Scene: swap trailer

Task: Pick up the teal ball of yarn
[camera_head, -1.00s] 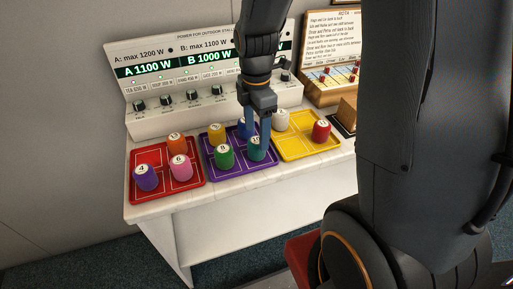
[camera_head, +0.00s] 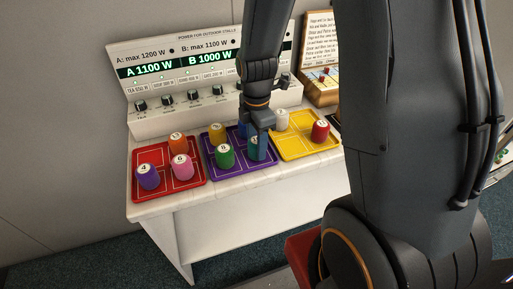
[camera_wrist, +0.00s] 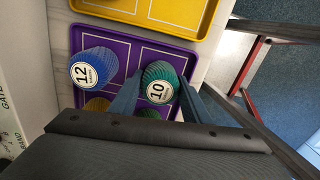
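The teal ball of yarn (camera_wrist: 164,75), with a round white label reading 10, sits upright in a corner cell of the purple tray (camera_wrist: 115,33). In the head view the teal yarn (camera_head: 262,150) is partly hidden by my gripper. My gripper (camera_head: 259,148) points down over it. In the wrist view the two blue-grey fingers of my gripper (camera_wrist: 163,88) stand one on each side of the ball. They look open around it; whether either finger touches the yarn is hard to tell.
Close by in the purple tray are a blue yarn (camera_wrist: 102,62) labelled 12, a green yarn (camera_head: 224,156) and a yellow yarn (camera_head: 217,133). A red tray (camera_head: 140,193) and a yellow tray (camera_head: 300,150) flank it. A power panel (camera_head: 190,75) stands behind.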

